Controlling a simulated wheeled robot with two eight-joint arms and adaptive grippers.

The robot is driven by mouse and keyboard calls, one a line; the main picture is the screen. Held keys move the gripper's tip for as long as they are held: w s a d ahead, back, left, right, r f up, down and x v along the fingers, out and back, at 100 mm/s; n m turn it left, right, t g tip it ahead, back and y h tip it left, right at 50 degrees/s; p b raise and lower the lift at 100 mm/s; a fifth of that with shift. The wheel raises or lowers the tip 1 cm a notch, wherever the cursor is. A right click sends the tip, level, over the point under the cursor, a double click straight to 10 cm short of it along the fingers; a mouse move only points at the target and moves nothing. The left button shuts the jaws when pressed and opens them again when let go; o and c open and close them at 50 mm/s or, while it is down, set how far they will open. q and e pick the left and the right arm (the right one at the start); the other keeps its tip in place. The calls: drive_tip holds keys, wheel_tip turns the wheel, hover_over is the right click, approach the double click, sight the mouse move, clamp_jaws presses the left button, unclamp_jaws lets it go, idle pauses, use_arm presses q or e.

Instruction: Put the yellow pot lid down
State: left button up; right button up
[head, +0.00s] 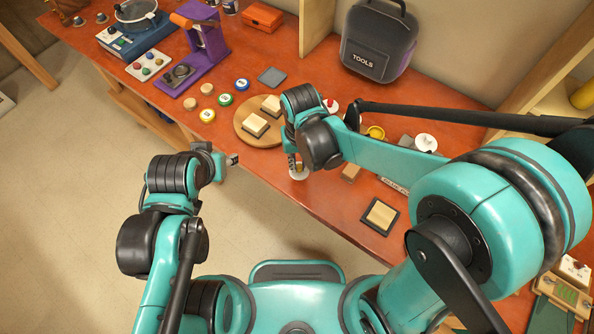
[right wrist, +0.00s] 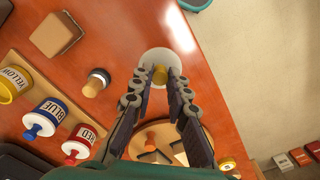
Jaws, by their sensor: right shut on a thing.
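The yellow pot lid (right wrist: 151,60) is a white disc with a yellow knob. My right gripper (right wrist: 160,76) is shut on the knob, with the disc beyond the fingertips. In the head view the lid's pale rim (head: 299,176) shows just under my right gripper (head: 298,165), near the front edge of the table. I cannot tell whether the lid touches the table. The open yellow pot (head: 376,132) stands to the right, partly behind my right arm; it also shows in the right wrist view (right wrist: 11,85). My left gripper (head: 232,160) is empty, off the table's front edge.
The red pot (right wrist: 78,143) and blue pot (right wrist: 44,119) stand near the yellow one. A round wooden board (head: 245,133) with blocks is behind the gripper.

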drive_tip(key=shift+w+a+f, duration=0.35)
drive_tip(key=shift+a+f, duration=0.05)
drive_tip(key=shift+f, duration=0.05)
wheel_tip(320, 180, down, 3)
drive_tip(key=shift+f+b, duration=0.2)
drive_tip(key=shift+b, duration=0.55)
drive_tip(key=shift+f, duration=0.15)
drive_tip(key=shift+f, duration=0.2)
drive_tip(key=o, duration=0.8)
drive_tip(key=shift+r, duration=0.15)
